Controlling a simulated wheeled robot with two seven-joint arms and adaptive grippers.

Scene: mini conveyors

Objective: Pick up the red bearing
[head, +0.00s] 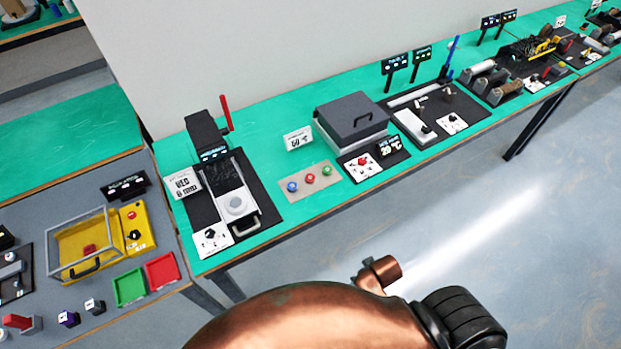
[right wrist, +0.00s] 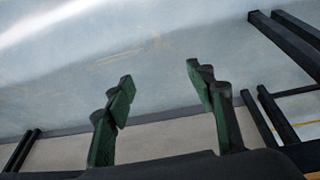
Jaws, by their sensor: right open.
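A red bearing (head: 310,178) sits on a tan plate (head: 300,196) on the green table, between a blue one (head: 292,187) and a green one (head: 326,170). I take these small round pieces to be bearings; they are small in the picture. My right gripper (right wrist: 158,82) shows in the right wrist view with its two fingers spread and nothing between them. Bare floor and table legs lie behind it. The bearing does not show in that view. My left gripper is in neither view.
A grey lidded box (head: 350,122) stands right of the plate. A yellow clear-walled case (head: 82,245) and green and red trays (head: 130,286) are at lower left. The floor in front is clear.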

